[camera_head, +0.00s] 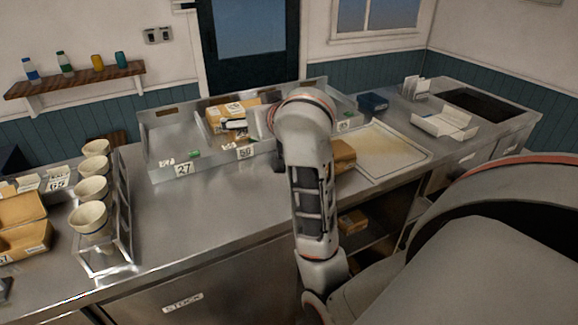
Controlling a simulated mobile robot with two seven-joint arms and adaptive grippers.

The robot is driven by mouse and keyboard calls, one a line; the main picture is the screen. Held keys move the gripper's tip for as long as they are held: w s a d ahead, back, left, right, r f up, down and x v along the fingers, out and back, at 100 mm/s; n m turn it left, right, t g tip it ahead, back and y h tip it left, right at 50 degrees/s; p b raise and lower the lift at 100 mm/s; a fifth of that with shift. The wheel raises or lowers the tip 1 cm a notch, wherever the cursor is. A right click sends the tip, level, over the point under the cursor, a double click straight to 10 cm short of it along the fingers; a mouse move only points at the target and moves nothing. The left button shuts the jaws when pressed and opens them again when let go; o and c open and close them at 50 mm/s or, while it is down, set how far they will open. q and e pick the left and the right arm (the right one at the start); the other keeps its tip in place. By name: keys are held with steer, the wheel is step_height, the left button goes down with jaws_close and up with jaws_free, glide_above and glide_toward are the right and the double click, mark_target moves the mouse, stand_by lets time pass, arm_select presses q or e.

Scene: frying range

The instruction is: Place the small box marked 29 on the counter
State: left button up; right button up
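No number 29 is legible on any box in view. A cardboard box (222,112) with white labels sits in the metal divided tray (155,142) at the back of the counter (225,200). Another cardboard box (344,154) is partly hidden behind my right arm, beside the pale board. My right arm reaches up and over the counter, its wrist bent down toward the tray. My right gripper (262,125) is mostly hidden by the wrist, close to the tray and the box in it; whether it is open or holds anything is unclear. My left gripper is out of view.
The tray front carries labels 27 and 50. Stacked bowls (90,190) stand in a rack at left, near an open carton (25,225). A pale board (385,152) and white tray (446,122) lie at right. The counter's front middle-left is clear.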

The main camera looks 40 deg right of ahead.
mark_target(260, 194)
steer(key=shift+w+f, duration=0.15)
steer(key=shift+f, duration=0.05)
step_height(260, 194, down, 20)
steer(key=shift+r, duration=0.25)
steer(key=shift+f, duration=0.1)
steer(key=o, duration=1)
steer(key=shift+o, duration=0.2)
